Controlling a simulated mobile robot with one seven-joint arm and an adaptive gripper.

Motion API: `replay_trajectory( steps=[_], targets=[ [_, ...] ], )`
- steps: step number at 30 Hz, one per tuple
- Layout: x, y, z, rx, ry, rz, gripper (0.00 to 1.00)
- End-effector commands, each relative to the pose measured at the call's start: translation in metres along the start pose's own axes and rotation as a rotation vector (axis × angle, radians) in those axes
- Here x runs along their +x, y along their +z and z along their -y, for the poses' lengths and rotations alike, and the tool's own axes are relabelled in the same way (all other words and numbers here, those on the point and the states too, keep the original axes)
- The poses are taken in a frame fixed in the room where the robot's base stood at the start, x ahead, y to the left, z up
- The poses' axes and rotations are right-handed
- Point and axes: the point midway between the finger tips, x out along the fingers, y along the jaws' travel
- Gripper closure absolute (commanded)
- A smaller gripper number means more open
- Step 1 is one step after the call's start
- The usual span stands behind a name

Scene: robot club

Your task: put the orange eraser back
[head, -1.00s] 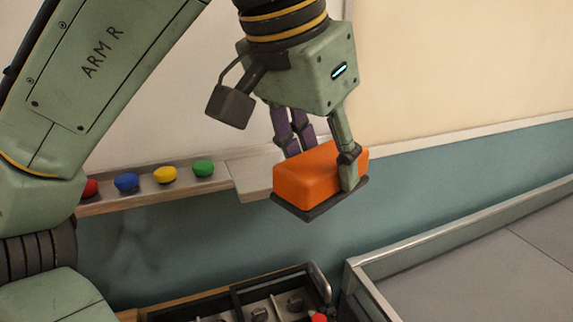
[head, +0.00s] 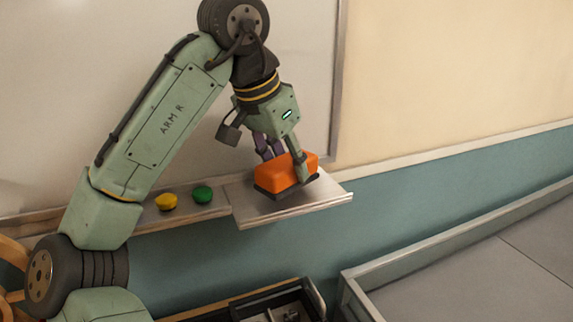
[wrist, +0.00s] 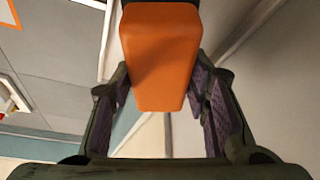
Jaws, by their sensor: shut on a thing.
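The orange eraser (head: 284,175) has a dark felt base and sits between the fingers of my gripper (head: 287,165). My gripper is shut on it, one finger on the near right side, the other partly hidden behind. In the wrist view the eraser (wrist: 160,60) fills the space between the two purple-padded fingers. In the head view the eraser is over the wide metal ledge (head: 252,207) below the whiteboard (head: 305,95), base down. I cannot tell whether its base touches the ledge or is just above it.
A yellow magnet (head: 166,201) and a green magnet (head: 202,194) sit on the narrow tray left of the ledge. An open dark drawer or toolbox (head: 262,307) is below. A grey table with a raised rim (head: 440,243) is at the right. The ledge's right end is bare.

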Motion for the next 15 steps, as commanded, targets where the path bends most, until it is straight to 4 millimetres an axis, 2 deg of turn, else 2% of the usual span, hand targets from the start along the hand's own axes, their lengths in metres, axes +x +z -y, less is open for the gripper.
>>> replay_trajectory(
  steps=[4, 14, 15],
  targets=[
    [0.013, 0.006, 0.0, -0.001, -0.001, 0.0, 0.83],
    [0.018, 0.008, 0.0, -0.001, 0.0, -0.001, 0.83],
    [0.018, 0.008, 0.0, -0.001, 0.0, -0.001, 0.57]
  ],
)
